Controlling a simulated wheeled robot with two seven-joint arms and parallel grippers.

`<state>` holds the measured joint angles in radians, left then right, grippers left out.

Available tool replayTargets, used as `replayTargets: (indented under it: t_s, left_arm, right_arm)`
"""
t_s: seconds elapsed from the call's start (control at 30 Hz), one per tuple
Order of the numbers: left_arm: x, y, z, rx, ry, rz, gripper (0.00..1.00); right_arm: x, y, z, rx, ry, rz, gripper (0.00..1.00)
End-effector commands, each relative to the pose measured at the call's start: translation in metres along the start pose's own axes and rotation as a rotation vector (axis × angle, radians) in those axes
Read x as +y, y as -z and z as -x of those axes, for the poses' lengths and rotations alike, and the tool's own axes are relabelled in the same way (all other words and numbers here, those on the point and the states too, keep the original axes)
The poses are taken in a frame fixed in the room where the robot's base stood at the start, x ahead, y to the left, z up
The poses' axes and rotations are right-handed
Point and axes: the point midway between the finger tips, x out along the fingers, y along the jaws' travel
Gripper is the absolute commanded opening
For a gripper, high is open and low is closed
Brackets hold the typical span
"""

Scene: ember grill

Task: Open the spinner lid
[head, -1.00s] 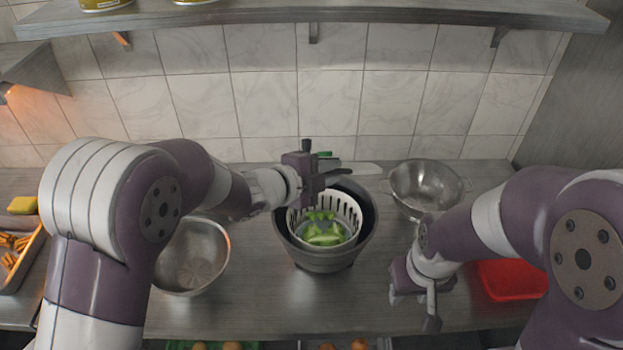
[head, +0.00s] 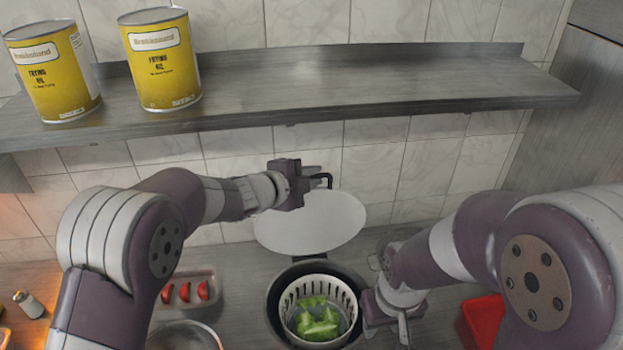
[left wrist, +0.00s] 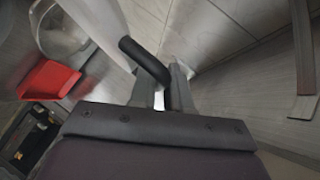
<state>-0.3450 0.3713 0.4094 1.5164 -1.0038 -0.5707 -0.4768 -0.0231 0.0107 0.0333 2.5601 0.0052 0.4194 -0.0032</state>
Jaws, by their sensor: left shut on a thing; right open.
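The salad spinner has a dark outer bowl (head: 274,318) and a white slotted basket (head: 351,304) holding green leafy pieces (head: 316,318). Its top is uncovered. The pale round lid (head: 310,226) is off the bowl, held up behind and above it, its broad face turned to the head camera. My left gripper (head: 314,181) is shut on the lid's black crank handle (head: 328,179). The handle (left wrist: 143,58) sits between the fingers (left wrist: 162,95) in the left wrist view, with part of the lid (left wrist: 92,22) beside it. My right gripper (head: 385,318) is open beside the bowl's right side.
A shelf (head: 330,85) with two yellow cans (head: 162,60) runs above the lid. A metal bowl (head: 185,338) stands left of the spinner, and a tray with red pieces (head: 186,293) behind it. A red container (head: 484,318) is at the right. A colander is partly hidden behind my right arm.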

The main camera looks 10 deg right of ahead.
Motion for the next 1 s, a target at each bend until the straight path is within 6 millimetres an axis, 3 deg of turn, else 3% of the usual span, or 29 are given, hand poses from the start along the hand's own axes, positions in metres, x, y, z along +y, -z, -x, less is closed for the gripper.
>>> replayTargets:
  t_s: [0.57, 0.6, 0.63, 1.0]
  left_arm:
    - [-0.0017, -0.0045, -0.0038, -0.002, -0.003, 0.002, 0.0]
    - [-0.0016, -0.0044, -0.0037, -0.002, -0.003, 0.002, 0.3]
    - [-0.0017, -0.0044, -0.0037, -0.001, -0.003, 0.002, 0.37]
    - [-0.0008, -0.0051, 0.0056, -0.002, -0.001, 0.001, 0.37]
  right_arm:
    - [0.0, 0.0004, 0.0036, 0.0, 0.0, 0.0, 0.43]
    - [0.0, 0.0004, 0.0036, 0.0, 0.0, 0.0, 0.43]
    - [0.0, 0.0004, 0.0037, 0.0, 0.0, 0.0, 0.43]
    - [0.0, -0.0003, -0.003, 0.0, 0.0, 0.0, 0.43]
